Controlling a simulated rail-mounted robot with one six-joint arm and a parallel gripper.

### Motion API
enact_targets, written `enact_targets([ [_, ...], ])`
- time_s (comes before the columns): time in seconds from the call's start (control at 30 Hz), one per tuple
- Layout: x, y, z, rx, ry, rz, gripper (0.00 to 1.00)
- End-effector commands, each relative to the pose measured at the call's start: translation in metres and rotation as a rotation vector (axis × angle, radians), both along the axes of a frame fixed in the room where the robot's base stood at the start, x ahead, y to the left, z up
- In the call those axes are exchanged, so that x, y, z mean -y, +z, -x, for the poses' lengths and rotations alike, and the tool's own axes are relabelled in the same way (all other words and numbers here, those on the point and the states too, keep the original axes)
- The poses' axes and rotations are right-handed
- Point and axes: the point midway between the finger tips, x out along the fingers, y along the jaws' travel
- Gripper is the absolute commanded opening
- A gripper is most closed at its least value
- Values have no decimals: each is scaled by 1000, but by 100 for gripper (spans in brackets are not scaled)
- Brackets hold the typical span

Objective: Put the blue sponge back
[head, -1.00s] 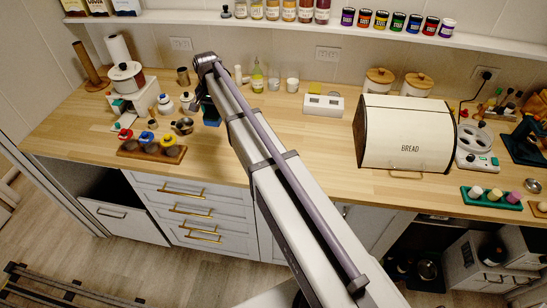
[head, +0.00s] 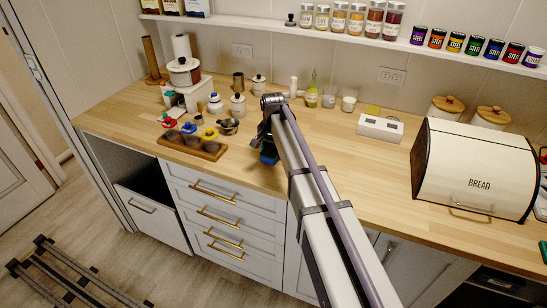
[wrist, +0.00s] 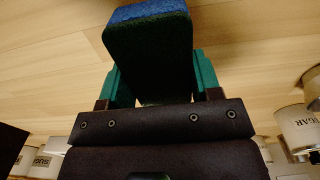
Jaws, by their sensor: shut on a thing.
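The blue sponge (head: 268,154) is in my gripper over the counter's front part, right of the small pans, partly hidden by my arm. In the wrist view the sponge (wrist: 150,45) is a block with a blue face and a dark green side. My gripper (wrist: 158,85) is shut on it, with a teal finger on each side. In the head view my gripper (head: 266,138) points down; I cannot tell whether the sponge touches the counter.
A wooden rack with colored-lid jars (head: 192,144) and a small metal pan (head: 228,126) stand left. A soap bottle (head: 312,96), a white cup (head: 348,103) and a white box (head: 380,128) stand behind to the right. Bare counter (head: 350,165) lies between my arm and the bread box (head: 478,170).

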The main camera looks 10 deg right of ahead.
Motion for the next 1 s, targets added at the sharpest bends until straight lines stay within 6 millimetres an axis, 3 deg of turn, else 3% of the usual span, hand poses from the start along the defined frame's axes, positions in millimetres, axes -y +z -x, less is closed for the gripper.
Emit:
enact_targets([
  [0.03,0,-8,0,0,0,0,36],
  [0.33,0,-7,0,0,0,0,36],
  [0.37,0,-7,0,0,0,0,59],
  [0.63,0,-6,0,0,0,0,84],
  [0.87,0,-5,0,0,0,0,84],
  [1.0,0,9,0,0,0,0,84],
])
